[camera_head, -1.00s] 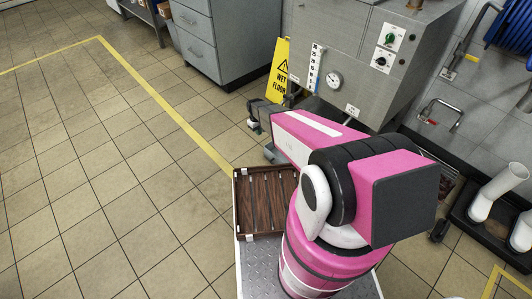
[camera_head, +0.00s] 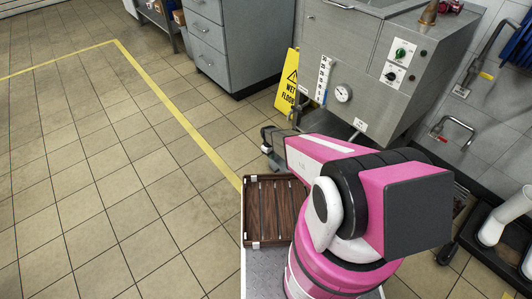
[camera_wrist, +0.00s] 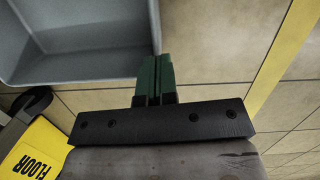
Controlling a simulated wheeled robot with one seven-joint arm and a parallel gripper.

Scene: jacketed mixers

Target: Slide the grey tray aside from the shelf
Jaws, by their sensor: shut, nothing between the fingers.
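The grey tray (camera_wrist: 90,71) shows in the upper left of the wrist view, with its smooth inside and pale rim cut off by the picture edge. My gripper (camera_wrist: 156,58) has its two green fingers together, with nothing between them. The fingertips overlap the tray's lower right corner in the picture; I cannot tell whether they touch it. In the head view the end of my arm (camera_head: 272,142) is small and dark, left of the mixer, and I cannot make out the grey tray or its shelf there.
A yellow wet-floor sign (camera_head: 287,83) stands near my arm's end and shows in the wrist view (camera_wrist: 36,150). A steel mixer cabinet (camera_head: 350,60) and grey drawers (camera_head: 215,45) stand behind. A brown slatted crate (camera_head: 247,212) sits beside my arm. Tiled floor at left is clear.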

